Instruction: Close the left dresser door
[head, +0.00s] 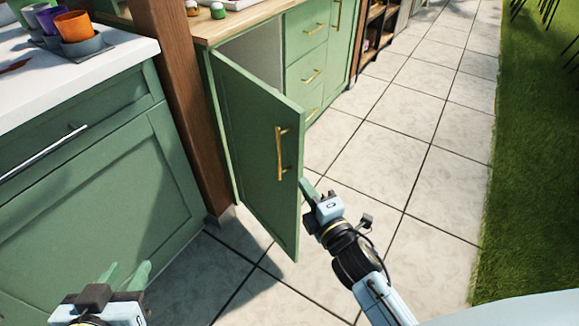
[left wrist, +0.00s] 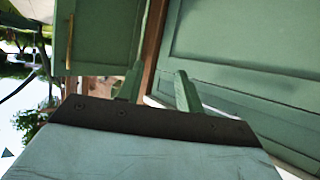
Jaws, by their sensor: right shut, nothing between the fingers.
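The left dresser door (head: 255,150) is green with a gold bar handle (head: 280,153). It stands swung open, out over the paving, and the pale inside of the cabinet (head: 255,50) shows above it. My right gripper (head: 307,188) is shut and empty beside the door's free edge, just below and right of the handle. I cannot tell whether it touches the door. My left gripper (head: 128,273) is open and empty at the lower left, apart from the door. Its parted fingers show in the left wrist view (left wrist: 160,85).
A green counter (head: 100,190) with a white top stands at the left, with cups in a grey tray (head: 85,47) on it. A brown wooden post (head: 175,100) stands between counter and dresser. The dresser's drawers (head: 306,50) are shut. Paving (head: 400,150) at the right is clear.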

